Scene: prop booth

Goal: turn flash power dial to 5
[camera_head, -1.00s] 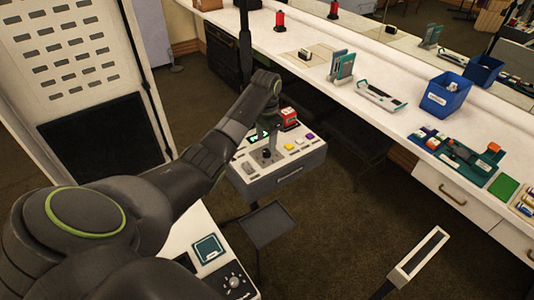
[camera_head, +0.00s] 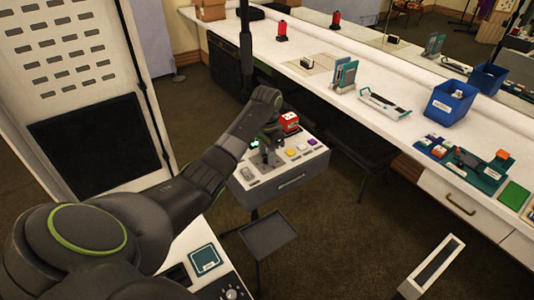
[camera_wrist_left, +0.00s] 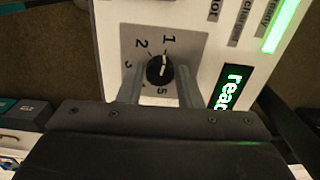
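The flash power dial (camera_wrist_left: 160,70) is a black round knob on a grey plate in the left wrist view. My left gripper (camera_wrist_left: 159,88) is open, with one finger on each side of the knob and small gaps visible. In the head view my left gripper (camera_head: 266,154) is over the white-topped control box (camera_head: 287,172), and the arm hides the dial there. My right gripper is not in view.
A lit green "ready" display (camera_wrist_left: 232,86) is right of the dial. A red block (camera_head: 289,122) stands at the control box's back. A grey tray (camera_head: 268,232) is below it. A long white counter (camera_head: 320,82) with a blue bin (camera_head: 450,102) runs along the right.

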